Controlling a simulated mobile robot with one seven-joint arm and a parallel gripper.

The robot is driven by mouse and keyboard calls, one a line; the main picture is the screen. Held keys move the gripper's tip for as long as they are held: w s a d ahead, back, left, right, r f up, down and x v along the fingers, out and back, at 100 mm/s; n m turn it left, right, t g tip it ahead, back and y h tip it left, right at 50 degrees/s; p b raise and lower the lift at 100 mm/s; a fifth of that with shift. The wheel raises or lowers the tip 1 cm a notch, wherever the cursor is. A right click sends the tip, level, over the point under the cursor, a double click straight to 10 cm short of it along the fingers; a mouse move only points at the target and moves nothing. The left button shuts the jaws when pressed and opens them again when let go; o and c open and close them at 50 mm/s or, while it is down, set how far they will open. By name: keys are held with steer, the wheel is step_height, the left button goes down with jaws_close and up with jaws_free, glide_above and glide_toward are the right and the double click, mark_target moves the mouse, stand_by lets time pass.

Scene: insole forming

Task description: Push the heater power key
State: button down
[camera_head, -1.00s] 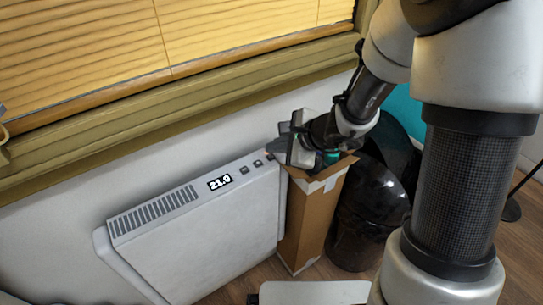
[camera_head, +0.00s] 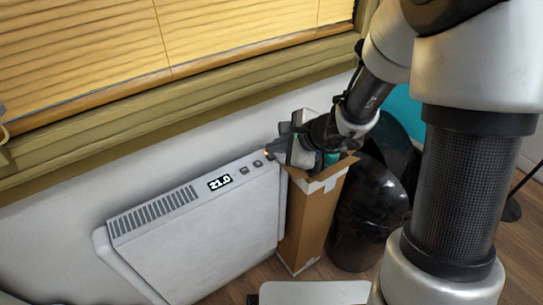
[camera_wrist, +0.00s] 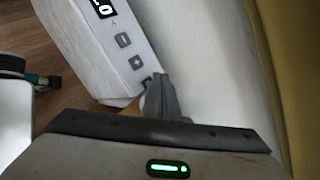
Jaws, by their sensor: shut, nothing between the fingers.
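The white heater (camera_head: 200,245) stands against the wall in the head view. Its top panel has a lit display (camera_head: 220,182) reading 21.0 and two dark keys (camera_head: 250,167). In the wrist view these are a minus key (camera_wrist: 123,40) and a plus key (camera_wrist: 136,62). My gripper (camera_head: 272,155) is shut and empty at the right end of the panel, and its fingertips (camera_wrist: 158,80) are just beyond the plus key. A small orange spot shows beside the fingertips in the head view. The power key cannot be made out; whether the fingertips touch the panel is unclear.
A tall open cardboard box (camera_head: 307,225) stands right of the heater, below my gripper. A black bin (camera_head: 370,215) is beside it. The window sill (camera_head: 190,130) and blinds (camera_head: 230,40) are above the heater.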

steer(key=shift+f, duration=0.15)
stand_by(0.3)
steer(key=shift+f+b, duration=0.3)
steer(key=shift+b, duration=0.45)
steer(key=shift+f, duration=0.15)
steer(key=shift+r, duration=0.6)
step_height(320, 180, up, 6)
steer(key=p, duration=0.4)
steer(key=shift+p, duration=0.35)
stand_by(0.3)
